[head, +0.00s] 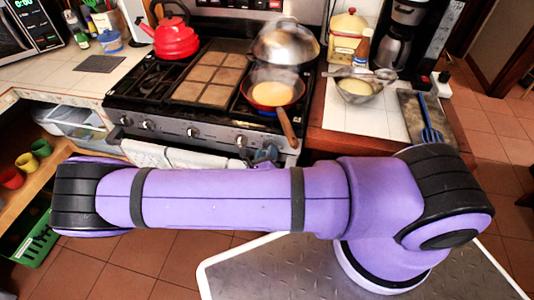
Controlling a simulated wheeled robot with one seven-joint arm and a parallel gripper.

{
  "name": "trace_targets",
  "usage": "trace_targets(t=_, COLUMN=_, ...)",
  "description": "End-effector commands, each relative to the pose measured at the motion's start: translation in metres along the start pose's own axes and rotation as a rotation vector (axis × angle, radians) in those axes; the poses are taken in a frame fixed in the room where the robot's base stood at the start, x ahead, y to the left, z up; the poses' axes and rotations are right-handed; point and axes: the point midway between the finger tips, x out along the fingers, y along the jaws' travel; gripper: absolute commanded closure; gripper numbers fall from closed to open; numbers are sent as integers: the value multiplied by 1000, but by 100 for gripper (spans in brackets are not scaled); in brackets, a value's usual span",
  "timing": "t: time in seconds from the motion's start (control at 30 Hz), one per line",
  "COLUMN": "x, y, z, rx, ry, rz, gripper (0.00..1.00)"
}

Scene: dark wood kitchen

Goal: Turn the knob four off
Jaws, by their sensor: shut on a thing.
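The gas stove (222,136) stands behind my arm, with a row of knobs along its front panel. One knob (192,132) is near the middle and another knob (240,141) is farther right. My gripper (265,153) shows only in part, above my arm at the right end of the panel. It is shut on what appears to be a stove knob there, which the gripper hides. I cannot read any knob's number or setting. A blue glow shows under the frying pan (272,93) on the front right burner.
The pan's wooden handle (287,128) sticks out over the stove front, close above my gripper. Towels (180,158) hang below the panel. A red kettle (176,40) and a domed lid (285,43) sit at the back. A bowl (355,90) stands on the right counter.

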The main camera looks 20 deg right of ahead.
Motion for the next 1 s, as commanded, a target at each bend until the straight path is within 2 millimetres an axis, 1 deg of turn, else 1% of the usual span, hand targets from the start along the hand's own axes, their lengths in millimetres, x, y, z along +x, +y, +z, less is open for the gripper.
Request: trace_targets(t=1.0, x=0, y=1, z=5, rx=945, ry=1, rz=0, gripper=84)
